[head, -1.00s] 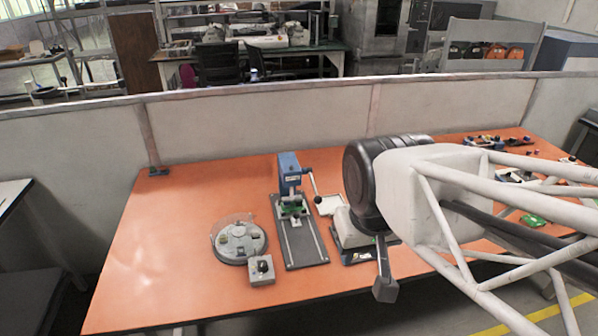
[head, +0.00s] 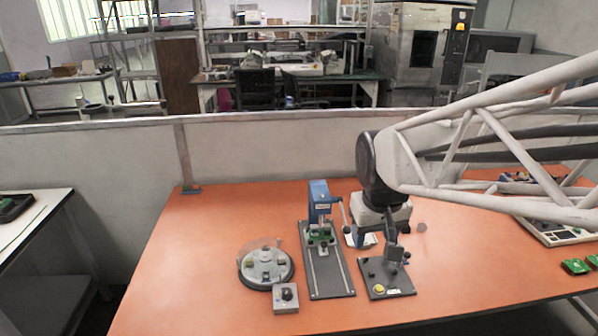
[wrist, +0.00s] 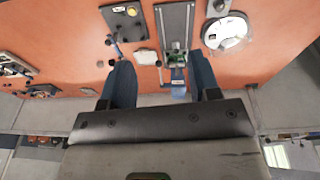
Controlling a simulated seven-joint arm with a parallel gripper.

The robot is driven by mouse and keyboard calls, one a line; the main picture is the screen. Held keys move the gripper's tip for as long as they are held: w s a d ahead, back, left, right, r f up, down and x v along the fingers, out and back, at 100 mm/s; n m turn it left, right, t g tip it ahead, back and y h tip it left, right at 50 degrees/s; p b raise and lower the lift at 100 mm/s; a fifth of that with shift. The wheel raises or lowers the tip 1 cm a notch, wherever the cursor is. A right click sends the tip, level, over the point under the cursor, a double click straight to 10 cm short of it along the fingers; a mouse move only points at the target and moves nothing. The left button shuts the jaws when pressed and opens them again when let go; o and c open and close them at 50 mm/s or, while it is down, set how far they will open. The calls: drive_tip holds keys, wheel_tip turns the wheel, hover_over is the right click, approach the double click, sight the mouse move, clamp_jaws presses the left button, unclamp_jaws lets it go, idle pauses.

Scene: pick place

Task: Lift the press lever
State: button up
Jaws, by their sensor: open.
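The press (head: 320,204) has a blue upright column on a dark grey base with rails and a green part under its head. Its thin lever (head: 344,212) hangs on the column's right side, slanting down to a dark knob. My gripper (head: 393,240) is to the right of the lever, apart from it. In the wrist view the gripper (wrist: 160,62) is open, with its two dark blue fingers spread and nothing between them held. The blue press column also shows in the wrist view (wrist: 178,78), upside down beside the right-hand finger.
A round grey fixture (head: 266,266) and a small grey knob box (head: 286,298) stand left of the press. A dark plate with a yellow button (head: 379,289) lies front right. A white tray (head: 361,241) sits between the press and my gripper. The orange table (head: 200,270) is clear at left.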

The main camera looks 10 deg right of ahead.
drive_tip(key=w+d+f+n+g, duration=0.1)
drive_tip(key=w+f, duration=0.2)
drive_tip(key=w, duration=0.5)
drive_tip(key=w+d+f, duration=0.1)
drive_tip(key=w+f, duration=0.1)
drive_tip(key=w, duration=0.6)
drive_tip(key=n, duration=0.1)
hover_over(347, 227)
drive_tip(key=shift+g, duration=0.4)
drive_tip(key=f, duration=1.1)
drive_tip(key=shift+s+a+f, duration=0.25)
drive_tip(key=shift+f, duration=0.15)
drive_tip(key=shift+w+f, duration=0.25)
drive_tip(key=shift+f, duration=0.1)
drive_tip(key=shift+d+f, duration=0.15)
drive_tip(key=shift+f, duration=1.75)
drive_tip(key=shift+d+f, duration=0.15)
drive_tip(key=shift+f, duration=1.75)
clamp_jaws()
